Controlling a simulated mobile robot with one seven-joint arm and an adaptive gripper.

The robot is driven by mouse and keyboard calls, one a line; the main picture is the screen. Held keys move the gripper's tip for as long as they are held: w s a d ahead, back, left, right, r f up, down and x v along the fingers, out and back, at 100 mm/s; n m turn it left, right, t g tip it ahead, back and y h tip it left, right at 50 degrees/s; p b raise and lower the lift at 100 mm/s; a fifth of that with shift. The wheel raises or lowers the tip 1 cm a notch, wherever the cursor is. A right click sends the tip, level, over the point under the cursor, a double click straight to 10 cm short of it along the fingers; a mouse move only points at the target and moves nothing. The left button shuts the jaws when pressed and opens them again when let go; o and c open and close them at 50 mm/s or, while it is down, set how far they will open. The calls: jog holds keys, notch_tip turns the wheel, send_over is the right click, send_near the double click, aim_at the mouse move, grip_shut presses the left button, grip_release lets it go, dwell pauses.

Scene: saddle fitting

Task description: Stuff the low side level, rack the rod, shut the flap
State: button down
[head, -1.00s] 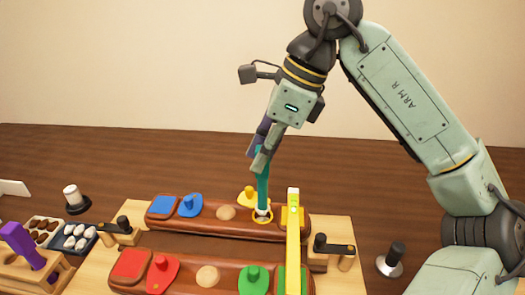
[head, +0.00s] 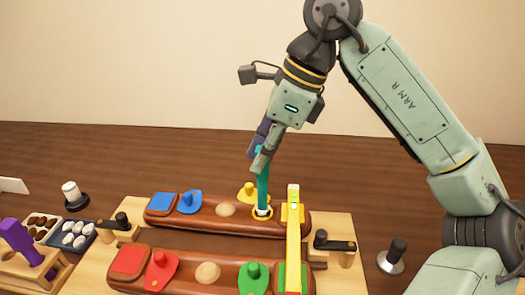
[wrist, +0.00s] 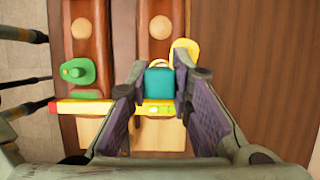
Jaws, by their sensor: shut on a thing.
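My gripper (head: 262,160) is shut on a teal rod (head: 263,190) and holds it nearly upright over the far brown panel (head: 200,215). The rod's pale lower end is at the yellow-ringed hole (head: 262,213); its depth inside cannot be told. In the wrist view, the teal rod end (wrist: 159,83) shows between the fingers. A yellow flap (head: 247,192) stands swung aside behind the hole. A yellow level (head: 293,240) lies across the right ends of the far and near panels (head: 185,272). A purple-handled tool (head: 22,240) stands in a wooden rack (head: 50,275) at left.
Blue (head: 190,203), red (head: 162,270) and green (head: 252,277) flaps sit on the panels. Trays of brown (head: 42,222) and white (head: 80,235) lumps stand at left. Black-handled clamps (head: 335,245) flank the panels. The table behind is clear.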

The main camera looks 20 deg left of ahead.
jog(key=shift+f+b, duration=0.9)
jog(key=shift+f, duration=0.4)
dwell(0.6)
jog(key=shift+r+p, duration=3.15)
jog(key=shift+r, duration=0.95)
jog(key=shift+s+f, duration=0.1)
jog(key=shift+f, duration=0.05)
